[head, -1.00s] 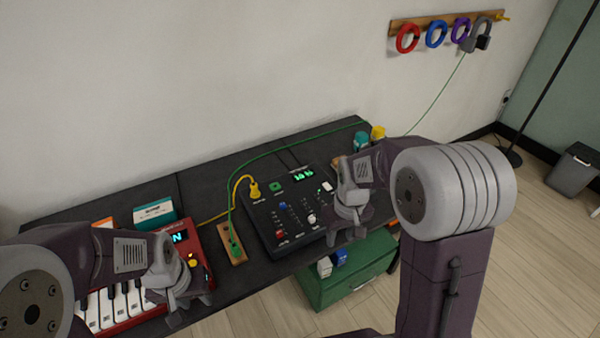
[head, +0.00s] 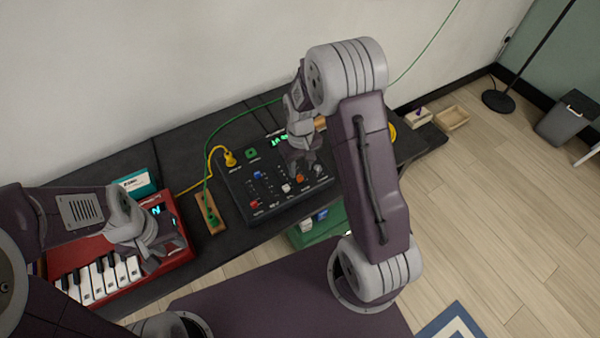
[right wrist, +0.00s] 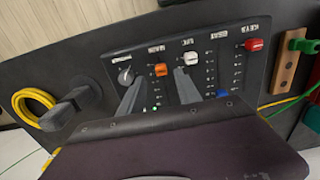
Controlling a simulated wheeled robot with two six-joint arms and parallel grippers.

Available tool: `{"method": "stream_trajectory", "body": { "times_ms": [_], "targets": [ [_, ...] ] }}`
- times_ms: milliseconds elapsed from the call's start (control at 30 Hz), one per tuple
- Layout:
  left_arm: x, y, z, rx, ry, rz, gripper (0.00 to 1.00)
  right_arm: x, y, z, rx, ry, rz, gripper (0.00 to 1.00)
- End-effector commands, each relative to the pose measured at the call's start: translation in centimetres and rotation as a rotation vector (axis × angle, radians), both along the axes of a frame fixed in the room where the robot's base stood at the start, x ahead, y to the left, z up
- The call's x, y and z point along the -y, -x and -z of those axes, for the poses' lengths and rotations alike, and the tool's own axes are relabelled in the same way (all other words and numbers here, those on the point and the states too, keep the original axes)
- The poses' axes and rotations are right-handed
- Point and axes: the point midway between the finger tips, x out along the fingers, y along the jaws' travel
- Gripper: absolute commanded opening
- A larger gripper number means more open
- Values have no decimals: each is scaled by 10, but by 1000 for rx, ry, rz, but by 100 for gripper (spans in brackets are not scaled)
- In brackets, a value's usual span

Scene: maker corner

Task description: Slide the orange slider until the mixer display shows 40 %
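The black mixer (head: 240,187) lies on the dark bench. Its orange slider (head: 299,179) sits just below my right gripper (head: 302,168). In the right wrist view the orange slider (right wrist: 161,69) appears between the two fingertips of my right gripper (right wrist: 158,79), which are spread apart. I cannot tell whether they touch it. The mixer display (head: 279,141) glows green; the gripper partly covers it and I cannot read its number. White, blue and red sliders sit beside the orange one. My left gripper (head: 152,243) hangs over the red keyboard (head: 180,251); its fingers are unclear.
A yellow cable (head: 212,160) and a green cable (head: 209,178) run left of the mixer, by a wooden strip (head: 208,212). A teal box (head: 138,184) stands behind the keyboard. A green case (head: 318,226) is below the bench's front edge.

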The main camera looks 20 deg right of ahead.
Motion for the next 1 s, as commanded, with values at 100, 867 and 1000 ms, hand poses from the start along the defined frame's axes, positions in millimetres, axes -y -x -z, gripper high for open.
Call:
{"method": "stream_trajectory", "body": {
  "times_ms": [100, 867, 1000],
  "targets": [
    [0, 0, 2, 0, 0, 0, 36, 0, 1, 23, -3, -1, 0, 40],
    [0, 0, 2, 0, 0, 0, 36, 0, 0, 42, 1, 0, 0, 0],
    [0, 0, 2, 0, 0, 0, 36, 0, 0, 42, 1, 0, 0, 0]
  ]
}}
